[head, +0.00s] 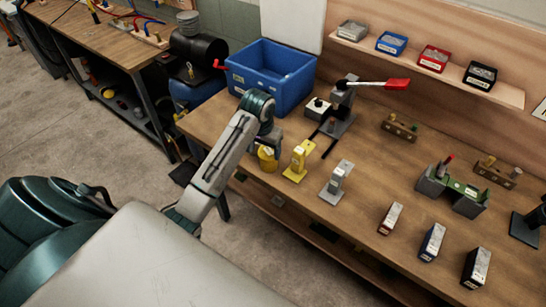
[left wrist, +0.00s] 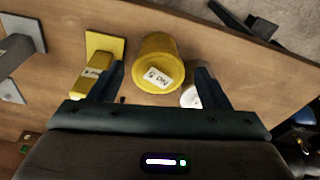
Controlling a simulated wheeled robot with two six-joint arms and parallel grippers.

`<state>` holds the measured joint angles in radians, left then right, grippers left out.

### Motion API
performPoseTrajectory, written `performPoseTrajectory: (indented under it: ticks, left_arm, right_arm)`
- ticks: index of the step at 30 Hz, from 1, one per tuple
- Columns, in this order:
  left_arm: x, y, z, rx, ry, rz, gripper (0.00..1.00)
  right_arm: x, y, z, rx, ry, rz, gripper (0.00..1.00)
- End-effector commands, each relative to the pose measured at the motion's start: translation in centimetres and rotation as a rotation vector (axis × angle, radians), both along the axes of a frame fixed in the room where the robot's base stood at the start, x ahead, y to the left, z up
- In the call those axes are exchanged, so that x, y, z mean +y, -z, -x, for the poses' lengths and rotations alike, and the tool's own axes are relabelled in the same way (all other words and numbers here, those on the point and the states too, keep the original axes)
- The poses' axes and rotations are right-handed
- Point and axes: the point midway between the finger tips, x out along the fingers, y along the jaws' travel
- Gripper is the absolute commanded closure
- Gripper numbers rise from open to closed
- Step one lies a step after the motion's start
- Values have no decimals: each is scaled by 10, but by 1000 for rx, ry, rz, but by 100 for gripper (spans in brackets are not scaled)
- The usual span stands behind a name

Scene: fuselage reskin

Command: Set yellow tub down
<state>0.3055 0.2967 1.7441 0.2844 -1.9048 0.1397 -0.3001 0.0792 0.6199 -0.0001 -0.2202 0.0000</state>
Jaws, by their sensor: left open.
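The yellow tub (head: 267,160) stands on the wooden workbench (head: 365,170) near its front left edge. In the left wrist view the yellow tub (left wrist: 155,58) has a white label with dark writing and looks upright. My left gripper (head: 268,141) is at the tub, and its far side is hidden by my wrist in the head view. In the left wrist view my left gripper (left wrist: 160,78) is open, with one finger to each side of the tub and visible gaps. My right gripper is not in view.
A yellow stand (head: 298,162) is close beside the tub, with a grey stand (head: 337,183) farther right. A blue bin (head: 270,75) and a press with a red handle (head: 345,105) stand behind. A small white object (left wrist: 190,97) shows near one finger.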

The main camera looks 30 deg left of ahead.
Motion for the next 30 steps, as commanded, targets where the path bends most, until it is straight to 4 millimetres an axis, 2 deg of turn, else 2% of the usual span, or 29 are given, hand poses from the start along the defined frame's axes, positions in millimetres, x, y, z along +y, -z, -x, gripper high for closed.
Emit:
performPoseTrajectory:
  ticks: [1,3,6,8,14,15,18,23,30]
  left_arm:
    - [3,-16,-8,0,-5,2,29]
    - [7,-33,-16,5,-11,6,29]
    - [11,-49,-22,13,-19,10,29]
    - [11,-50,-24,17,-21,13,29]
    - [12,-19,-27,21,-21,13,29]
    - [12,-19,-27,22,-22,14,29]
    - [11,-7,-29,22,-22,15,29]
    - [11,3,-29,21,-22,13,29]
    - [8,34,-24,23,-22,14,29]
  right_arm:
    - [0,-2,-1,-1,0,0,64]
    - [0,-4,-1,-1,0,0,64]
    - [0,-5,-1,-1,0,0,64]
    - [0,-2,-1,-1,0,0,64]
    - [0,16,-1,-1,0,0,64]
    - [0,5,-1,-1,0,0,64]
    - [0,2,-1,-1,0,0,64]
    - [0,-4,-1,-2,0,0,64]
    - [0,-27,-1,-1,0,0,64]
